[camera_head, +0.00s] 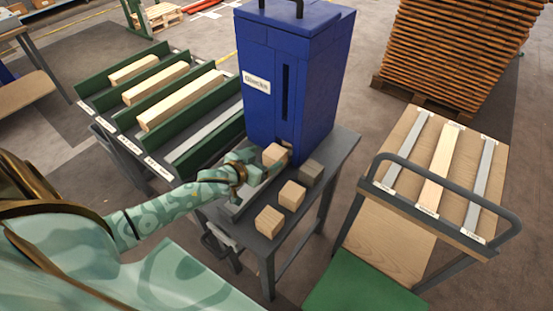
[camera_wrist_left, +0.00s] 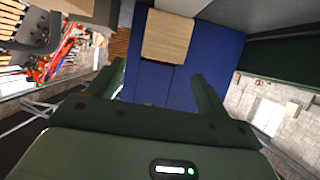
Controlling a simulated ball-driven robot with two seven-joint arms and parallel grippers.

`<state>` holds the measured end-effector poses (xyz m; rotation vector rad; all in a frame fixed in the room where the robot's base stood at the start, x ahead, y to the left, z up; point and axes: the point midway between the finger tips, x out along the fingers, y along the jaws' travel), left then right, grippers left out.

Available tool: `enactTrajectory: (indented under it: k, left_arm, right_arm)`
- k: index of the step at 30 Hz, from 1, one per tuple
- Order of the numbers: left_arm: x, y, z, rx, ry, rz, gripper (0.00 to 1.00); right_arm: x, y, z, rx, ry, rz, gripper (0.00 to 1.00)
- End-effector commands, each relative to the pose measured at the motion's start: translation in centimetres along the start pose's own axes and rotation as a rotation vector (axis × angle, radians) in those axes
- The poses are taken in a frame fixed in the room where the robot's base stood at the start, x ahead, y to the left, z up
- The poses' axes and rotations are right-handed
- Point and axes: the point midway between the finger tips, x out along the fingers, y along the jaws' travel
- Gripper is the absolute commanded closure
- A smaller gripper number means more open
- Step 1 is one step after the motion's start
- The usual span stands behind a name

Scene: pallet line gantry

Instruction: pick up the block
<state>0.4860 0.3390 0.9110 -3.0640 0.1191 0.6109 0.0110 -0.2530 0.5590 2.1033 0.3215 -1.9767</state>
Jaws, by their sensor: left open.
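A blue dispenser (camera_head: 290,85) with a label that seems to read "Blocks" stands on a small grey table. A light wooden block (camera_head: 274,155) sits at its foot, by the opening. My left gripper (camera_head: 268,167) is right at this block in the head view, and its fingers partly merge with it there. In the left wrist view the two dark fingers of the gripper (camera_wrist_left: 160,92) are apart, and a wooden block (camera_wrist_left: 167,37) shows beyond their tips with nothing between the fingers. My right gripper is not in view.
Green angled racks (camera_head: 165,90) with wooden bars stand left of the dispenser. A cart (camera_head: 440,170) with a dark handle and long strips stands at the right. Stacked boards (camera_head: 450,50) are behind. The grey table (camera_head: 335,160) has little free room.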

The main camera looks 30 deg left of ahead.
Motion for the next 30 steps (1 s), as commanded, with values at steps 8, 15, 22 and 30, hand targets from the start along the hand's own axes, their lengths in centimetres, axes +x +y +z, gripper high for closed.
enactTrajectory:
  k: [8,15,22,30]
  left_arm:
    - [2.9,-0.1,0.3,0.0,0.001,0.0,0.22]
    - [6.6,-0.1,0.7,0.001,0.0,0.0,0.22]
    - [7.0,-0.1,0.5,0.0,0.0,0.001,0.22]
    - [7.0,-0.1,0.5,0.0,0.0,0.0,0.72]
  right_arm:
    - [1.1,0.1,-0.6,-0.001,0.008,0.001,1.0]
    - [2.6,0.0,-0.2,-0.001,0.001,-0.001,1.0]
    - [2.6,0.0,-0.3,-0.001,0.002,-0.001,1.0]
    - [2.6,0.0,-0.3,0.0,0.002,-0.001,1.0]
